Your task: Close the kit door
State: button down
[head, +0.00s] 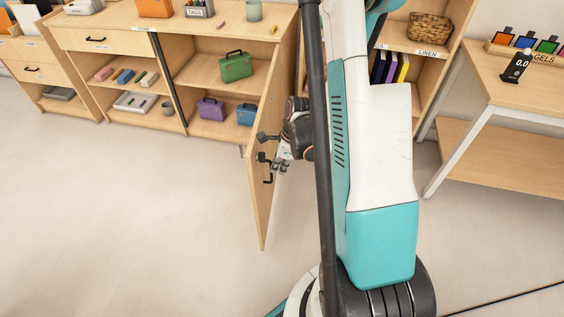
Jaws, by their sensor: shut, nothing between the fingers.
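The kit door (259,190) is a pale wooden panel. It stands wide open, swung out from the right side of the low cabinet (212,128), and shows nearly edge-on. A black handle (268,179) is on its right-hand face, low down. My gripper (277,165) is shut and empty, close to that face near the handle. I cannot tell whether it touches the door. My arm hides part of the area right of the door. Inside the open compartment are a green case (236,67), a purple case (212,109) and a blue case (246,114).
Small boxes and trays sit in the open bay (132,86) to the left. A shelf with books and a basket (430,27) stands behind my arm. A white-legged table (500,85) is at the right. The floor left of the door is clear.

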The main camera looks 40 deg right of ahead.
jog(key=shift+w+a+f+b, duration=0.3)
jog(key=shift+w+a+f, duration=0.15)
jog(key=shift+w+a, duration=0.35)
jog(key=shift+w+a+f+b, duration=0.3)
jog(key=shift+w+a+f, duration=0.1)
jog(key=shift+w+a, duration=0.4)
jog(key=shift+w+a, duration=0.1)
